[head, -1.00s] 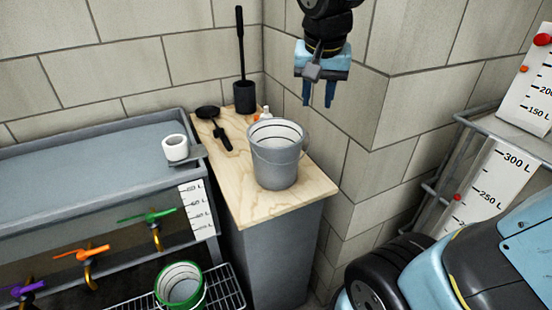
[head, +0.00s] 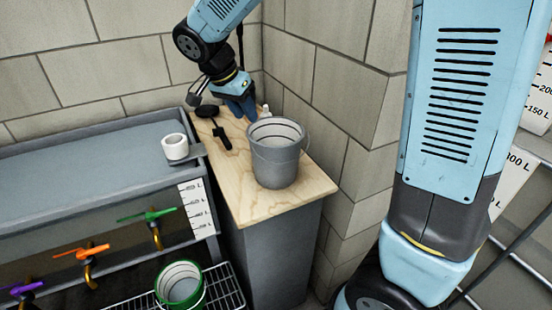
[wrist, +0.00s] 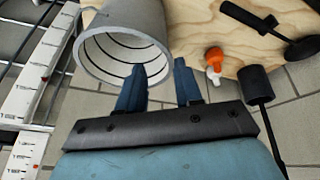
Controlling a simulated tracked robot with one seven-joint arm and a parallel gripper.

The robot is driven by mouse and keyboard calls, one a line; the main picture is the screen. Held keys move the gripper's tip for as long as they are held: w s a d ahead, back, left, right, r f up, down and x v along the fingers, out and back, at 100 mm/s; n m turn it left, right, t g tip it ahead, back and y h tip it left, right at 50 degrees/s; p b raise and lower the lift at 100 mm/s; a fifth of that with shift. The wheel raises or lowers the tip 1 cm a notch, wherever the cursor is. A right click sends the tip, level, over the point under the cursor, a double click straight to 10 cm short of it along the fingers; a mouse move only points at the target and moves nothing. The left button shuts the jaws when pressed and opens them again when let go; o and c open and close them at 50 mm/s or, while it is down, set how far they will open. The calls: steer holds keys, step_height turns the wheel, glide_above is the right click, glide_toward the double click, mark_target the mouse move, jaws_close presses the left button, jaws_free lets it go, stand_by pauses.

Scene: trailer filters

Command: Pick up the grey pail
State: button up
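The grey pail (head: 276,155) stands upright on the wooden top of a cabinet, its mouth up and its handle hanging at the side. In the wrist view the pail (wrist: 142,22) shows with its ringed mouth towards me. My gripper (head: 243,112) is just behind and left of the pail, fingers pointing down, partly hidden. In the wrist view my gripper (wrist: 160,66) is open and empty. One finger overlaps the pail's mouth and the other lies outside its rim. I cannot tell whether the fingers reach below the rim.
The wooden top (head: 250,205) also bears a black ladle-like tool (head: 222,136) and a small orange-and-white bottle (wrist: 214,60). A black brush and holder (wrist: 257,85) is close by. A green-rimmed pail (head: 181,284) stands below. Block walls enclose the corner.

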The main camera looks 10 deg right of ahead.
glide_above(259, 139)
steer(key=s+a, duration=0.2)
steer(key=f, duration=0.5)
steer(key=shift+w+d, duration=0.1)
steer(key=shift+w, duration=0.15)
steer(key=f, duration=0.1)
steer(key=w+d+f, duration=0.1)
steer(key=w+f, duration=0.1)
steer(key=shift+d+f, duration=0.3)
steer(key=shift+d, duration=0.05)
steer(key=shift+w+d+f, duration=0.15)
steer(key=shift+f, duration=0.35)
steer(key=shift+c, duration=0.3)
jaws_close()
